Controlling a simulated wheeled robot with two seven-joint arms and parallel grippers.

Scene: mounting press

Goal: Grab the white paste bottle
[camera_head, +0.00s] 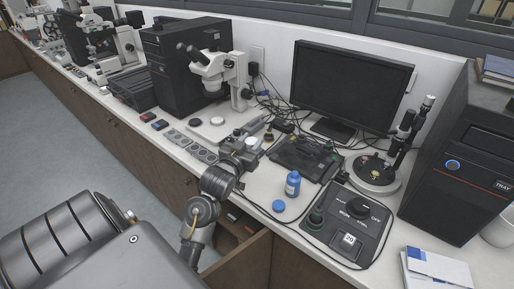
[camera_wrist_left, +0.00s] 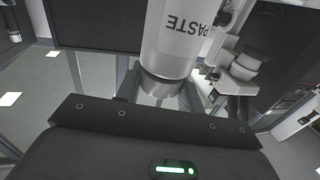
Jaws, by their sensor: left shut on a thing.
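The white paste bottle (camera_wrist_left: 180,38), marked PASTE, fills the upper middle of the left wrist view, with its lettering upside down there. My left gripper (camera_head: 246,150) is shut on it above the front of the bench. In the head view the bottle shows only as a small white patch (camera_head: 253,143) at the gripper's tip; the rest is hidden by the gripper. Whether it touches the bench top is unclear. My right gripper is not in view.
A blue bottle (camera_head: 292,184) and a blue lid (camera_head: 278,206) stand right of my gripper. Behind are a microscope (camera_head: 212,70), a monitor (camera_head: 350,85) and cables. A dark control box (camera_head: 345,228) sits front right. An open drawer (camera_head: 245,262) juts out below the bench edge.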

